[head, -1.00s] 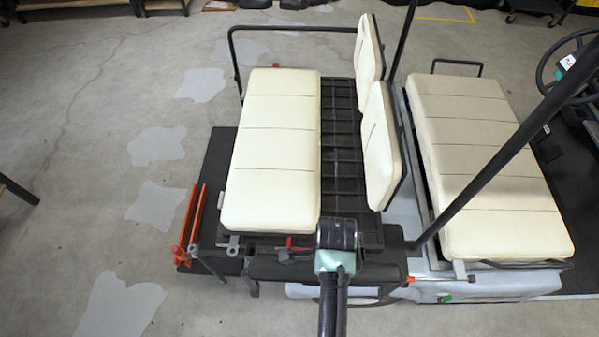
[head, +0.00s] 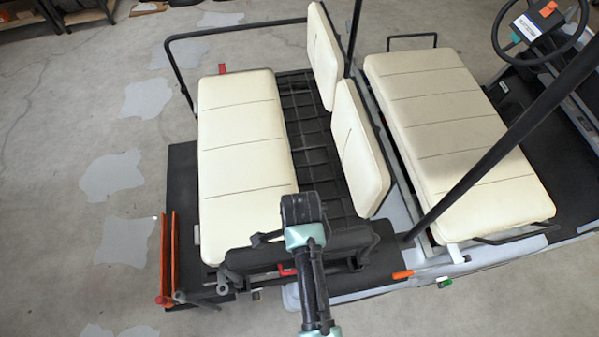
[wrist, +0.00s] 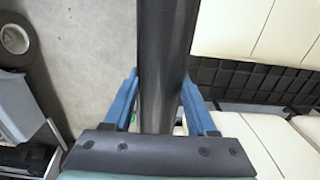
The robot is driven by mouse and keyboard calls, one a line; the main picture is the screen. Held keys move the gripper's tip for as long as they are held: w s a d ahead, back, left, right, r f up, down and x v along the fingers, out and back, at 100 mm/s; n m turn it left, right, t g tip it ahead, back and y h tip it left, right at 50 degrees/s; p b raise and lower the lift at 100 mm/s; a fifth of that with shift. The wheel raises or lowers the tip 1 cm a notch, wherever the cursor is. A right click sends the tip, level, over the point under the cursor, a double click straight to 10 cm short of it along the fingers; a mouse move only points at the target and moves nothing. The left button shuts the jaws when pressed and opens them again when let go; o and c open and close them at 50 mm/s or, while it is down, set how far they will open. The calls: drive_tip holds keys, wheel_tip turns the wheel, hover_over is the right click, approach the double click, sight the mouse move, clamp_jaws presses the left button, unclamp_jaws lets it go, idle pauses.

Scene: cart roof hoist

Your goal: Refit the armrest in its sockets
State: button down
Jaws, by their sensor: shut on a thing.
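My gripper (wrist: 160,80) is shut on the armrest, its blue fingers on either side of the black bar (wrist: 165,45) in the wrist view. In the head view the armrest (head: 345,242) is a black padded bar lying across the near end of the rear cream seat (head: 245,140), under my wrist. It appears raised around the seat's level; the exact gap is unclear. A grey socket-like fitting (head: 222,286) shows at the seat's near left corner, below the armrest's left end. Any other socket is hidden by the armrest and my arm. My fingertips are hidden in the head view.
A matching black rail (head: 240,27) stands at the seat's far end. Two backrests (head: 358,145), a slanted roof post (head: 500,140) and the front seat (head: 450,130) are to the right. An orange bar frame (head: 168,255) is at left. Floor at left is open.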

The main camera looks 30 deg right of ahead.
wheel_tip(320, 180, down, 10)
drive_tip(key=b, duration=0.7)
drive_tip(key=shift+w, duration=0.2)
drive_tip(key=shift+s+f, duration=0.1)
drive_tip(key=shift+f, duration=0.3)
idle(0.8)
drive_tip(key=shift+c, duration=0.6)
unclamp_jaws()
wheel_tip(320, 180, up, 13)
drive_tip(key=shift+f+b, duration=0.1)
drive_tip(key=shift+b, duration=1)
